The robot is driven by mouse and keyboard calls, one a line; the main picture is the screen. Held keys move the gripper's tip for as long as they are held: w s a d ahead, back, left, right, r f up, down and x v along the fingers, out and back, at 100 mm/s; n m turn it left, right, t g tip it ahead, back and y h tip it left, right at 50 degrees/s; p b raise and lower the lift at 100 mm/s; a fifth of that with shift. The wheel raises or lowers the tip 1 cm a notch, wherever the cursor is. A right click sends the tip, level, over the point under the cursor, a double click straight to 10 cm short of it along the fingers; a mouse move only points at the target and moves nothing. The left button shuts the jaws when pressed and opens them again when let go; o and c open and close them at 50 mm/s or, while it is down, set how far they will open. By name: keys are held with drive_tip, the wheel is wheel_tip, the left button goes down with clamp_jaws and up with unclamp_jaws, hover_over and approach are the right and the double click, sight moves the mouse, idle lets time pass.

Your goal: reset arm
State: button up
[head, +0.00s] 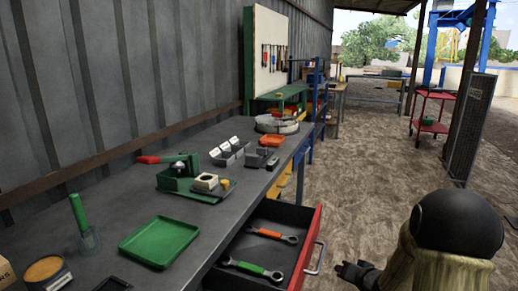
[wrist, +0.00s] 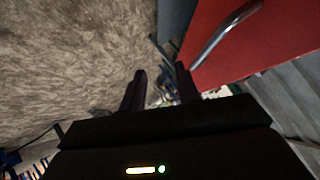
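My gripper (wrist: 160,75) points away from the camera in the wrist view, its two dark fingers apart with nothing held between them. In the head view my gripper (head: 354,270) shows as a small dark shape at the bottom right, just right of the open drawer's handle and apart from it. My arm fills the lower right corner there.
The red-fronted drawer (head: 308,255) stands open, holding an orange wrench (head: 271,235) and a green wrench (head: 252,270). Its handle (wrist: 225,33) is close to my gripper. The workbench (head: 120,205) bears a green tray (head: 160,241) and other items. Gravel floor at right is mostly clear.

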drive_tip(key=s+a+r+n+g+h, duration=0.15)
drive_tip(key=s+a+g, duration=0.3)
drive_tip(key=s, duration=0.65)
drive_tip(key=s+a+r+n+g+h, duration=0.1)
drive_tip(key=s+a+r+n+g, duration=0.15)
drive_tip(key=s+a, duration=0.65)
drive_tip(key=s+d+r+p, duration=0.1)
drive_tip(key=r+p, duration=1.3)
drive_tip(key=s+d+r+g+p, duration=0.1)
drive_tip(key=d+r+p, duration=0.1)
drive_tip(key=r+p, duration=1.2)
drive_tip(key=shift+s+n+p, duration=0.3)
drive_tip(key=shift+p, duration=0.2)
drive_tip(key=shift+y, duration=0.25)
